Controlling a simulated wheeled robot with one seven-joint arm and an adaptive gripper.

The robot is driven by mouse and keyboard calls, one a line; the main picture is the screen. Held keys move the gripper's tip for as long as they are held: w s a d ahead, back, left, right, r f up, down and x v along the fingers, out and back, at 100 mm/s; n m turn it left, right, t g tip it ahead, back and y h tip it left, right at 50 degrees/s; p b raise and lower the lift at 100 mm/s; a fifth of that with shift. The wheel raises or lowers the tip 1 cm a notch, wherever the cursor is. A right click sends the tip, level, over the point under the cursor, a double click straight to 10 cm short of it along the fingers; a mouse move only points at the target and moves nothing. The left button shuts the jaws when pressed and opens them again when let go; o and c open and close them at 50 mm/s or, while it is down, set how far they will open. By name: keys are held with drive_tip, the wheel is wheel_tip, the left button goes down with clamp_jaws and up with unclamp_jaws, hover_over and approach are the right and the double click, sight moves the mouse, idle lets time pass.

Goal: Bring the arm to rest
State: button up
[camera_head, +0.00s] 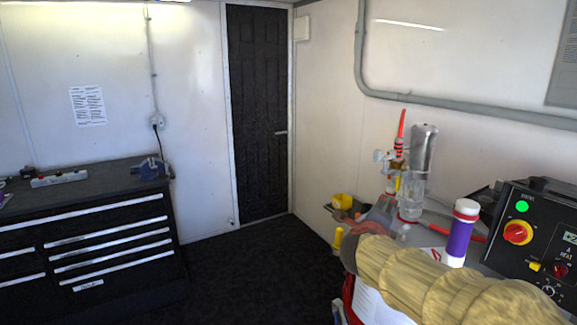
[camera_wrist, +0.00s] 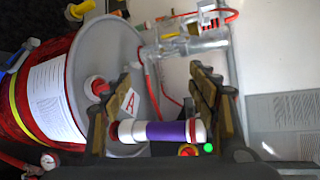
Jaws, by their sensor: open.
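In the wrist view my gripper (camera_wrist: 160,72) is open, its two tan fingers wide apart. A white-capped purple cylinder (camera_wrist: 168,131) shows across the lower part of the gap between the fingers; I cannot tell whether it touches them. In the head view the cylinder (camera_head: 460,236) stands upright by the drum top. The tan, ridged part of my arm fills the lower right of the head view and hides part of the drum. I cannot make out the fingertips there.
A red-sided drum (camera_wrist: 89,72) with a grey lid and a clear pump fitting (camera_head: 412,190) stand close by. A black control box (camera_head: 530,235) is at the right. A black tool cabinet (camera_head: 90,235) stands at the left. The floor between cabinet and drum is clear.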

drive_tip(key=s+a+f+n+y, duration=0.1)
drive_tip(key=s+a+n+y, duration=0.1)
drive_tip(key=a+n+y, duration=0.5)
drive_tip(key=s+a+f+n+g+y, duration=0.3)
drive_tip(key=s+a+f+n, duration=0.3)
drive_tip(key=s+a+n, duration=0.45)
drive_tip(key=s+d+f+n+g+h, duration=0.1)
drive_tip(key=s+d+f+n+g, duration=0.2)
drive_tip(key=s, duration=0.5)
drive_tip(key=s+d+f+n+g, duration=0.2)
drive_tip(key=s+f+n, duration=0.2)
drive_tip(key=s, duration=0.4)
drive_tip(key=s+d+r+n+h+p, duration=0.1)
drive_tip(key=s+d+h, duration=0.1)
drive_tip(key=s+d, duration=0.5)
drive_tip(key=shift+s+r+h, duration=0.15)
drive_tip(key=shift+s+h, duration=0.15)
drive_tip(key=shift+s, duration=1.2)
drive_tip(key=shift+d+n, duration=0.1)
drive_tip(key=shift+n, duration=0.15)
